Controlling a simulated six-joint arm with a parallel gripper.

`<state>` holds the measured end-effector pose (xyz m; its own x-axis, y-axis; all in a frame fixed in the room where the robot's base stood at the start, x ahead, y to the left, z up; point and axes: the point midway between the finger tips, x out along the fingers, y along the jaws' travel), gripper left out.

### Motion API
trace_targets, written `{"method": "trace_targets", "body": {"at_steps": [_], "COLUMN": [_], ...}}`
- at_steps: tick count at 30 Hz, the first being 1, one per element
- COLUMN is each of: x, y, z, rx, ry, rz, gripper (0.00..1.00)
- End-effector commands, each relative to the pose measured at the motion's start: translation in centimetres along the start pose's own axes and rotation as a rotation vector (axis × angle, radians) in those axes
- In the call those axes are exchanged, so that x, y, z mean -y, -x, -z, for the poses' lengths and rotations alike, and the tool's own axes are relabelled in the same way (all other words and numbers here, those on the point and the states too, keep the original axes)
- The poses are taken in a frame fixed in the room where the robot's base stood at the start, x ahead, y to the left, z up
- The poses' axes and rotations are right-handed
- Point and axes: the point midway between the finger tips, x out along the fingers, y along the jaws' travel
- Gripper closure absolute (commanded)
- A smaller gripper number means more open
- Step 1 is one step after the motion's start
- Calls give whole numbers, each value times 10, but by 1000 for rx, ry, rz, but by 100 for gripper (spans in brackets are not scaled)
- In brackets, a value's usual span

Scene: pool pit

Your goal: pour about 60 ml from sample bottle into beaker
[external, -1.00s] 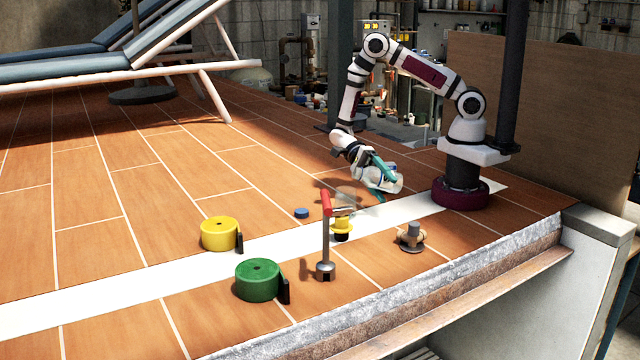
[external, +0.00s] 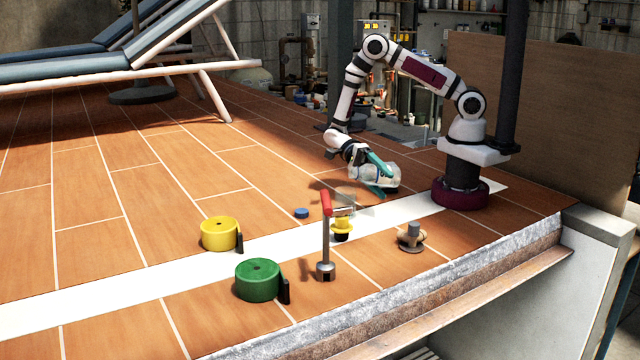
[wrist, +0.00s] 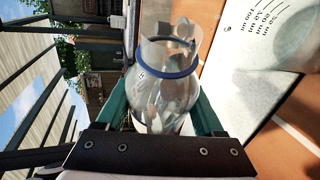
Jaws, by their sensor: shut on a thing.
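My gripper (external: 379,175) has its teal fingers shut on the clear sample bottle (external: 388,178), which is held above the deck, tipped onto its side. In the wrist view my gripper (wrist: 162,112) has a finger on each side of the bottle (wrist: 165,92), with a blue ring at its open neck. The clear beaker (wrist: 255,38), with printed graduations, is at the upper right of the wrist view. In the external view the beaker (external: 358,203) is faint, below and left of the bottle. I cannot make out a stream or the liquid levels.
A red-handled tool (external: 325,235) stands upright in front of the beaker, by a yellow part (external: 342,230). A blue cap (external: 301,213), yellow roll (external: 219,234), green roll (external: 258,280) and grey fitting (external: 410,237) sit on the tiles. The pit edge (external: 450,270) runs along the front.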

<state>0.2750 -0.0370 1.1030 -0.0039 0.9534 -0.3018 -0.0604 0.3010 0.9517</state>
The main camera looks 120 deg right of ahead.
Motion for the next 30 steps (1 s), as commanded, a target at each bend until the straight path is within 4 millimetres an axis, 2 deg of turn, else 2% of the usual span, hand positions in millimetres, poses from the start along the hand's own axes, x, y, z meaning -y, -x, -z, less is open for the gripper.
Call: {"method": "trace_targets", "body": {"at_steps": [30], "x": [2], "y": [-1], "z": [1], "rx": [-28], "ry": [-93], "rz": [-39], "gripper": [95]}}
